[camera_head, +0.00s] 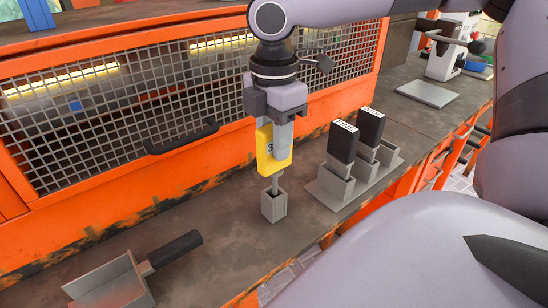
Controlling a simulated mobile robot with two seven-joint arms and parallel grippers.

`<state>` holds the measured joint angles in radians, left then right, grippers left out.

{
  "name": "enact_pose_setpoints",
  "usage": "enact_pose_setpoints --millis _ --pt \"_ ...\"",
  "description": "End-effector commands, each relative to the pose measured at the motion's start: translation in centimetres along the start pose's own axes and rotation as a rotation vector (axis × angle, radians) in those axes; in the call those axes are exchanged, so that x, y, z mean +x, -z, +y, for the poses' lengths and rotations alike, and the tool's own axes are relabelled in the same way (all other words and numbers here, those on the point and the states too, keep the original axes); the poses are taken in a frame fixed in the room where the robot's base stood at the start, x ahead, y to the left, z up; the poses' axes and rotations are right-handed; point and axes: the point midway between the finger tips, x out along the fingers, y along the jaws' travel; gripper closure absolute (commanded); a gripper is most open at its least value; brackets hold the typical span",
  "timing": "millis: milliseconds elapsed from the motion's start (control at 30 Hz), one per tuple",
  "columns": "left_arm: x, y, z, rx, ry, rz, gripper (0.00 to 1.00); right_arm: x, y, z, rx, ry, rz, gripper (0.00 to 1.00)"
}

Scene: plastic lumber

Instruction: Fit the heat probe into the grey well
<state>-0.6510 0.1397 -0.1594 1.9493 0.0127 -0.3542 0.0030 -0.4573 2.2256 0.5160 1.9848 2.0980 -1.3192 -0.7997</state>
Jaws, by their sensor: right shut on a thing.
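The heat probe (265,152) has a yellow handle with a dark number on it and a thin metal shaft pointing down. My right gripper (280,125) is shut on the yellow handle from above and holds the probe about upright. The grey well (274,207) is a small square open-topped block standing on the bench below the probe. The shaft reaches down to the well's opening; I cannot tell how far inside the tip is. My left gripper is not in view.
A grey rack (327,190) to the right holds black-topped tools (343,141). A metal scoop with a black handle (176,249) lies at front left. An orange machine with a mesh guard (120,115) stands behind. The bench (215,235) is clear around the well.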

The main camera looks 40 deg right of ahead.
Motion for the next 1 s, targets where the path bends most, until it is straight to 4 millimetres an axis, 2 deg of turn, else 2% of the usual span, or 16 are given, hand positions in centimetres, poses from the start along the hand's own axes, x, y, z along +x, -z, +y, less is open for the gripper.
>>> enact_pose_setpoints --millis 233,433,867,900,967,1000 --pt "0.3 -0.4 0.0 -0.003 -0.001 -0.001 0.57 2.7 0.0 -0.1 0.0 0.002 0.001 1.0" --pt "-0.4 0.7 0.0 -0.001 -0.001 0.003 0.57 4.5 0.0 0.0 -0.001 0.001 0.001 1.0" --pt "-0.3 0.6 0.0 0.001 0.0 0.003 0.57 5.2 0.0 0.0 0.001 0.0 0.0 1.0" --pt "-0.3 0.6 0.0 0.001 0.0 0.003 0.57 5.2 0.0 0.0 0.001 0.0 0.0 0.58" --pt "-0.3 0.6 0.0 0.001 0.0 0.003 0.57 5.2 0.0 0.0 0.001 0.0 0.0 0.43" --pt "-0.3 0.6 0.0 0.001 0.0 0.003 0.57 5.2 0.0 0.0 0.001 0.0 0.0 0.43"
